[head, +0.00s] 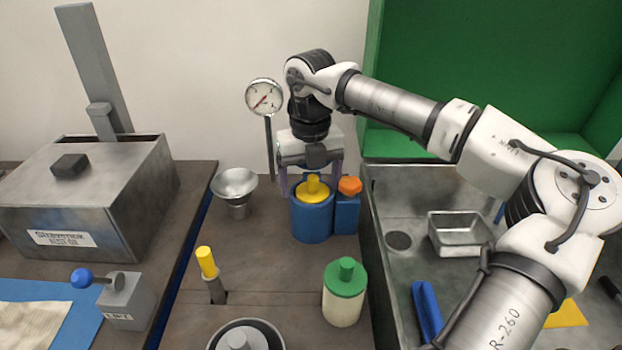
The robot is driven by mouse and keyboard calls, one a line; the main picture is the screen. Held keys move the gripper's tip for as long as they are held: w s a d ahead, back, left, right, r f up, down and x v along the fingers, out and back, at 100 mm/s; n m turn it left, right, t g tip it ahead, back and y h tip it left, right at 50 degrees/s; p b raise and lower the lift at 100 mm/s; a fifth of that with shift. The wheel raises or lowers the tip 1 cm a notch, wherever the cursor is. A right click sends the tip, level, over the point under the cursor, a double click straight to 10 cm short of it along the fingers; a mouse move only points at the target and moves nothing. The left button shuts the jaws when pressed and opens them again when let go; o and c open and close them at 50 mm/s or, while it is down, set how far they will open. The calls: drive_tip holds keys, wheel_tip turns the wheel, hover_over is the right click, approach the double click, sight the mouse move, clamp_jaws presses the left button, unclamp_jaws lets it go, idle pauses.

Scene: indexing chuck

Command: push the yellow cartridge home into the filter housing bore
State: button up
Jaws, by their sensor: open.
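The yellow cartridge (312,191) shows as a yellow disc with a knob, sitting in the top of the blue filter housing (311,222). Its lower part is hidden inside the housing, so its depth in the bore cannot be told. My gripper (312,182) points down right above the housing. Its fingers are spread open, one on each side of the yellow knob. Whether the fingers touch the cartridge or the housing cannot be told.
A blue block with an orange knob (350,186) stands right against the housing. A gauge (264,97) on a post and a metal funnel (235,187) are to the left. A green-lidded jar (345,292) stands in front. The sink's edge (367,250) is at right.

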drive_tip(key=shift+d, duration=0.15)
wheel_tip(320, 180, up, 14)
drive_tip(key=b, duration=0.1)
idle(0.6)
drive_tip(key=shift+f, duration=0.15)
